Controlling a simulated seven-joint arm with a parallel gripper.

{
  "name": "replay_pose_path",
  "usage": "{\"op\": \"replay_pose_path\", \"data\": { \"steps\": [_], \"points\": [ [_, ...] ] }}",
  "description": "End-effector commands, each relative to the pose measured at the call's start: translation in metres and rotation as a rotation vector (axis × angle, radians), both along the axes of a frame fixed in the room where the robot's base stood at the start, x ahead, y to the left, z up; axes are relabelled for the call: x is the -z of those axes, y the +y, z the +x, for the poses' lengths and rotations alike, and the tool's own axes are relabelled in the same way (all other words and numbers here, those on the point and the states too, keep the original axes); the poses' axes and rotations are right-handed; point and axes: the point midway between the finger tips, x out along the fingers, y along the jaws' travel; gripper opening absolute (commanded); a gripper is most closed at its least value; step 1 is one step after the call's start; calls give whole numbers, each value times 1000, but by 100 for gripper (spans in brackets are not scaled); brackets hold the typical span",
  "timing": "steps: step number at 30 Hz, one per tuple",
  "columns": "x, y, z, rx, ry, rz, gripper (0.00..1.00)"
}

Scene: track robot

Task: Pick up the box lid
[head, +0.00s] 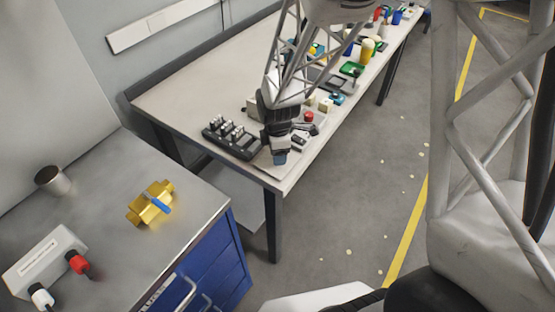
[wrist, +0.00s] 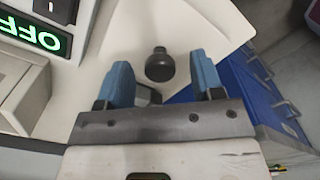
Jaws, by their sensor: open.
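A dark round knob (wrist: 160,65) stands up from a pale surface in the wrist view, between my two blue fingertips. I cannot tell for sure whether the knob and the pale surface under it are the box lid. My gripper (wrist: 162,82) is open, with one finger on each side of the knob and gaps between. In the head view my gripper (head: 280,157) is low over the near corner of the long workbench (head: 180,100). My arm and gripper hide what is under it there, so I cannot pick out the lid in that view.
In the wrist view a lit OFF sign (wrist: 35,35) is at the left. In the head view a black rack (head: 232,138) stands left of my gripper and a red button (head: 309,117) right of it. A yellow valve (head: 150,204) lies on the nearer metal cabinet.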

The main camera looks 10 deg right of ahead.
Motion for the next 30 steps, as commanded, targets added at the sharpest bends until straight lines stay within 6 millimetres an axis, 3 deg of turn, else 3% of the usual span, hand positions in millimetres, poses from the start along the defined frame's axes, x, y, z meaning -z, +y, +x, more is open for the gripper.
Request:
{"op": "replay_pose_path", "data": {
  "steps": [10, 21, 30],
  "points": [
    [0, 0, 0, 0, 0, 0, 59],
    [0, 0, 0, 0, 0, 0, 6],
    [-2, 0, 0, 0, 0, 0, 6]
  ]
}}
